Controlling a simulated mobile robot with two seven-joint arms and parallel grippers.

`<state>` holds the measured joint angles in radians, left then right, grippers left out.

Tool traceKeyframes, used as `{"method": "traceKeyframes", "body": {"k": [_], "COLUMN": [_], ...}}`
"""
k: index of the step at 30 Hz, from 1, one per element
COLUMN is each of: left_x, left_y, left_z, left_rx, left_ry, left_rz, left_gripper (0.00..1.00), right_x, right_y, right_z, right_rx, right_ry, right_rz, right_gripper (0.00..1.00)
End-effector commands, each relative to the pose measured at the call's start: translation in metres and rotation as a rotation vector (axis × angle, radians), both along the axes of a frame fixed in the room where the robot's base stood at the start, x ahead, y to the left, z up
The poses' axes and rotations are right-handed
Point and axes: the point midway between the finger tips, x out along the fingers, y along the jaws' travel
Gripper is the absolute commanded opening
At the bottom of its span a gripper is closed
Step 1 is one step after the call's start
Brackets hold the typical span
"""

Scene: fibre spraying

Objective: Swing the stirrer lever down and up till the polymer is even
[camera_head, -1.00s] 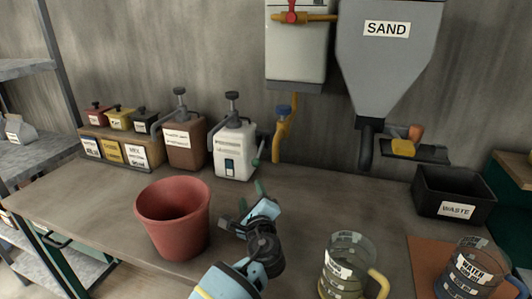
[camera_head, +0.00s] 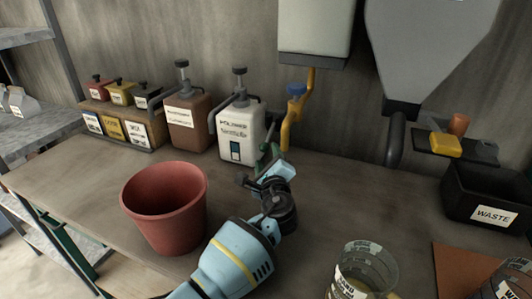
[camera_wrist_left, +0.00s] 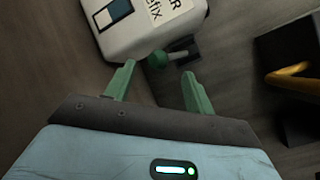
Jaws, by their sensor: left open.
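The white polymer container (camera_head: 238,132) stands at the back of the bench, with a dark pump on top and a small window in its front. Its stirrer lever is on its right side and ends in a green ball knob (camera_wrist_left: 158,60). My left gripper (camera_head: 272,160) is open just in front of the lever and partly hides it in the head view. I cannot see any contact. My right gripper is not in view.
A red bucket (camera_head: 165,205) stands left of my left forearm. A brown container (camera_head: 187,122) is left of the polymer one. A yellow pipe with a blue tap (camera_head: 296,92) hangs close right of the lever. A clear jug (camera_head: 362,270) stands at the front right.

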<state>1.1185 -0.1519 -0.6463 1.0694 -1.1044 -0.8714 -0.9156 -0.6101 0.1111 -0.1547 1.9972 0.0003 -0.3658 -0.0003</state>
Motion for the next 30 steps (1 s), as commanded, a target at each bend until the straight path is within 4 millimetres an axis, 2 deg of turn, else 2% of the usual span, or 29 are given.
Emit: {"method": "traceKeyframes", "body": {"k": [1,10,15,24,26,30], "left_x": [0.007,0.037,0.044,0.046,0.046,0.046], "left_y": [0.001,0.007,0.009,0.009,0.009,0.009], "left_z": [-0.008,-0.006,-0.003,-0.001,-0.001,-0.001], "left_rx": [0.001,-0.001,-0.002,-0.001,-0.001,-0.001], "left_ry": [0.005,0.004,0.003,0.0,0.0,0.0], "left_rz": [0.0,0.0,0.0,-0.001,-0.001,-0.001], "left_gripper": [0.54,0.54,0.54,0.54,0.49,0.3], "right_x": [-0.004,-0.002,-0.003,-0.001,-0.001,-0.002], "right_y": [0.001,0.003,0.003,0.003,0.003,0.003], "right_z": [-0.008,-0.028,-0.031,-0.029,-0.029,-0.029], "right_rx": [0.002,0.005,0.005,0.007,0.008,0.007], "right_ry": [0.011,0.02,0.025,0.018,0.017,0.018], "right_rz": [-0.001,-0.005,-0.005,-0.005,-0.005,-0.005], "right_gripper": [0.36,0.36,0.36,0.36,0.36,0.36]}}
